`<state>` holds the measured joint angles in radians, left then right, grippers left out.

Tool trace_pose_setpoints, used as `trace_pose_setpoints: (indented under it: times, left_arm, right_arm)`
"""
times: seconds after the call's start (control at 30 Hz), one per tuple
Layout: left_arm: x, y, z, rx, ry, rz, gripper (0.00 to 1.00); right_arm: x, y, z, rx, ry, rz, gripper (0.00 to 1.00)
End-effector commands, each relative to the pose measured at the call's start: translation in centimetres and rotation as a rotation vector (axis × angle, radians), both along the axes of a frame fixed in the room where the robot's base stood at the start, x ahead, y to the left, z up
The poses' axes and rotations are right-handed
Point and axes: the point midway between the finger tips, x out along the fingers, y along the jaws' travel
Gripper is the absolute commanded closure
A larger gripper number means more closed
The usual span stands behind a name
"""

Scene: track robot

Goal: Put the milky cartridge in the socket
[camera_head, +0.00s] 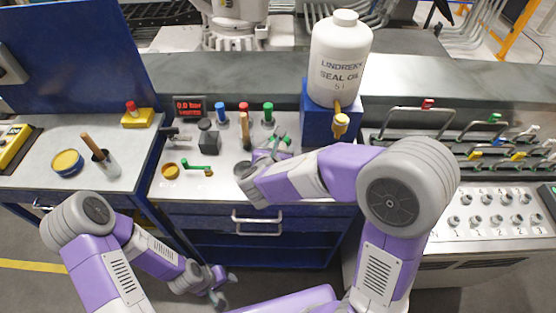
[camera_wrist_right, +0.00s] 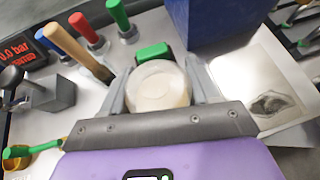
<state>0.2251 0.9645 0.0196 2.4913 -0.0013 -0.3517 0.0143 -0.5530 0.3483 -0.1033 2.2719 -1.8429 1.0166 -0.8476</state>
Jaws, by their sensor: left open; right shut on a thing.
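The milky cartridge (camera_wrist_right: 158,86) shows as a pale, round, cloudy end between the fingers of my right gripper (camera_wrist_right: 160,92) in the right wrist view. The fingers are shut on its two sides. A green piece (camera_wrist_right: 153,55) shows just beyond it; I cannot tell whether they are joined. In the head view my right gripper (camera_head: 272,152) is over the back part of the grey worktop, and the cartridge is mostly hidden there. I cannot make out an empty socket for certain. My left gripper (camera_head: 219,288) is open and empty, low in front of the bench.
Blue (camera_head: 220,113), red (camera_head: 244,111) and green (camera_head: 268,112) handles stand in a row behind the right gripper. A wooden handle (camera_head: 246,131) stands close by. A seal oil bottle (camera_head: 340,60) sits on a blue block (camera_head: 318,124). A green lever (camera_head: 195,166) lies left.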

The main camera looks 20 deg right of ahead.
Motion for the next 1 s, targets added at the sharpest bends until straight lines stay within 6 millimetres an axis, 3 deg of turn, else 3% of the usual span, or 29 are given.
trace_pose_setpoints:
  times: [0.3,0.73,0.77,0.9,1.0]
  left_arm:
    - [0.0,0.0,-1.6,0.000,-0.001,0.000,0.57]
    - [0.0,0.0,-2.1,0.000,-0.001,0.000,0.57]
    - [0.0,0.0,-2.1,0.000,-0.001,0.000,0.57]
    - [0.0,0.0,-2.0,0.000,-0.001,0.000,0.57]
    - [0.0,0.0,-2.0,0.000,-0.001,0.000,0.57]
  right_arm:
    - [0.0,-0.1,-3.8,-0.001,0.001,0.000,0.80]
    - [0.0,0.0,-4.3,0.000,-0.002,0.000,0.80]
    - [0.0,0.0,-4.3,0.000,-0.001,0.000,0.38]
    - [0.0,0.0,-4.2,0.000,-0.001,0.000,0.16]
    - [0.0,0.0,-4.2,0.000,-0.001,0.000,0.14]
